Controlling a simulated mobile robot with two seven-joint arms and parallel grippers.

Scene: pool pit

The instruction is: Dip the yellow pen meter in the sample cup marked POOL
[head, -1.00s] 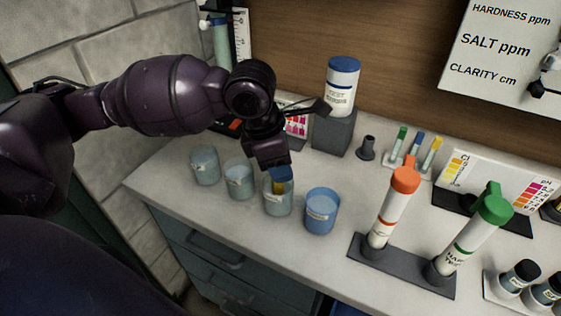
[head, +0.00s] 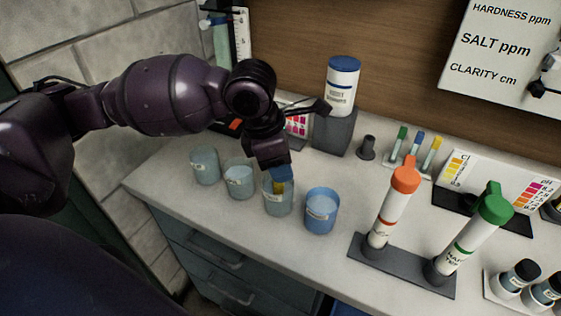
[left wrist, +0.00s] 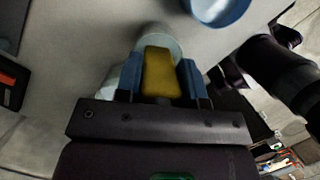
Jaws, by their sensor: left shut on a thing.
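My left gripper (head: 281,173), with blue fingertips, is shut on the yellow pen meter (head: 278,187). The pen points down at the mouth of the third clear cup from the left (head: 278,204), and its yellow lower part shows within the cup's outline. I cannot tell whether its tip touches the liquid. In the left wrist view the yellow pen (left wrist: 160,72) sits between the fingers, with the cup's rim (left wrist: 168,42) behind it. The cup labels are too blurred to read, so I cannot tell which is marked POOL. My right gripper is not in view.
Two clear cups (head: 205,167) (head: 239,181) stand left of the pen's cup. A blue cup (head: 321,213) stands close on its right. Orange-capped (head: 392,212) and green-capped (head: 470,240) tubes stand farther right. A grey block (head: 334,133) with a bottle is behind.

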